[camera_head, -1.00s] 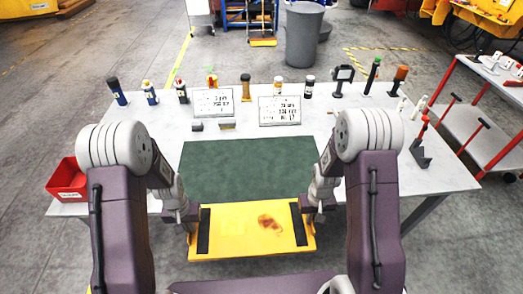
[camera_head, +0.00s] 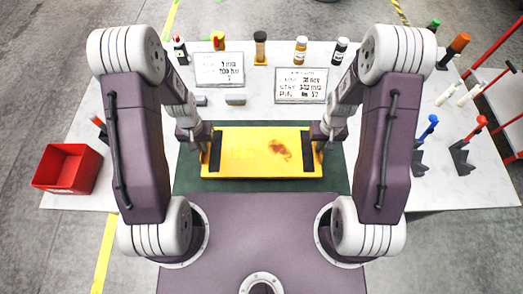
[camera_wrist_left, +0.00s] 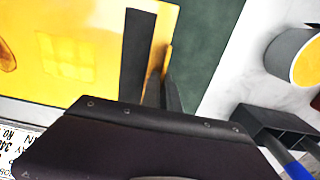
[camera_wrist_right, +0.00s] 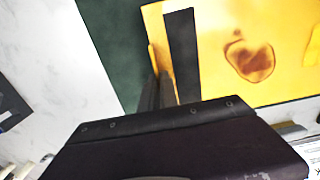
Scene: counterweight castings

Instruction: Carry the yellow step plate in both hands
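The yellow step plate (camera_head: 240,152), with a black strip near each end and a brown stain right of its middle, is level between my grippers. It lies over the dark green mat (camera_head: 262,187); I cannot tell whether it touches it. My left gripper (camera_head: 207,150) is shut on the plate's left end and my right gripper (camera_head: 321,147) on its right end. The plate's edge also shows at the fingers in the left wrist view (camera_wrist_left: 90,45) and the right wrist view (camera_wrist_right: 220,85). The finger pads' contact is partly hidden.
The white table (camera_head: 455,110) carries two sign boards (camera_head: 219,69) (camera_head: 300,86) beyond the mat, with two small grey blocks (camera_head: 235,100) nearby. Several bottles (camera_head: 301,50) stand at the back. A red bin (camera_head: 68,168) is at left; tools in dark holders (camera_head: 461,155) stand at right.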

